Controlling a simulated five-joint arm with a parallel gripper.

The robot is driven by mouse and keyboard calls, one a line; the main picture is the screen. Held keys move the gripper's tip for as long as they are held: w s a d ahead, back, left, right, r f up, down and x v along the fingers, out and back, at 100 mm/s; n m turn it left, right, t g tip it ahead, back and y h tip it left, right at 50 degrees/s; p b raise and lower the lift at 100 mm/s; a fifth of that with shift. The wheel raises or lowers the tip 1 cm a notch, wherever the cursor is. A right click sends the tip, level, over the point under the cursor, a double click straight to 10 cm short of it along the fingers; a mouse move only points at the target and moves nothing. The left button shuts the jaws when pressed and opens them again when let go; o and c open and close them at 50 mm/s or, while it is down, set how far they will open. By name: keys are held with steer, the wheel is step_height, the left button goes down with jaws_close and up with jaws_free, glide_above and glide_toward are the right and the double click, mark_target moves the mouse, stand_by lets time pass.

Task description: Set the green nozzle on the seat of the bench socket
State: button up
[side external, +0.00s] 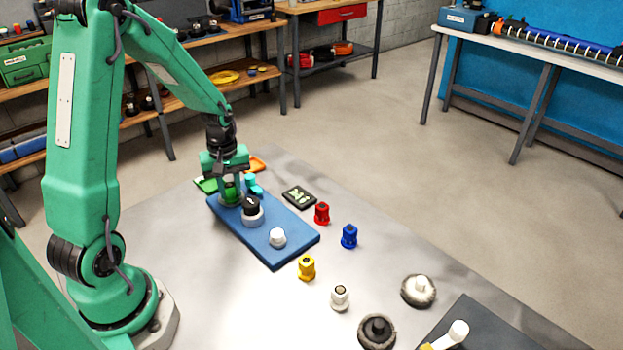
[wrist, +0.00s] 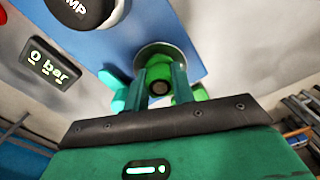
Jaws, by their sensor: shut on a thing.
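My gripper (side external: 231,186) is low over the far left end of the blue board and shut on the green nozzle (side external: 229,196). In the wrist view the nozzle (wrist: 160,82) sits between the two fingers, its dark round opening facing the camera. A round metal socket (wrist: 158,50) on the blue board shows just behind the nozzle. The fingers and nozzle hide much of it. I cannot tell whether the nozzle touches its seat.
The blue board (side external: 290,240) also carries a black knob (side external: 252,205) and a white cap (side external: 277,238). A teal piece (side external: 253,186) is close to my gripper. A display (side external: 299,195) and red (side external: 322,213), blue (side external: 349,236) and yellow (side external: 307,268) nozzles stand to the right.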

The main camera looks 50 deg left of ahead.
mark_target(231, 187)
steer(key=o, duration=1.1)
steer(key=shift+c, duration=0.2)
steer(key=shift+r, duration=3.85)
steer(key=shift+d+r, duration=0.3)
steer(key=shift+r, duration=0.1)
steer(key=s+d+r+m+t, duration=0.2)
steer(key=s+d+r+m, duration=0.3)
steer(key=d, duration=0.3)
steer(key=s+d+r+m+t, duration=0.3)
steer(key=s+d+r+m, duration=0.2)
steer(key=d+r+m, duration=0.3)
steer(key=shift+s+m+t, duration=0.3)
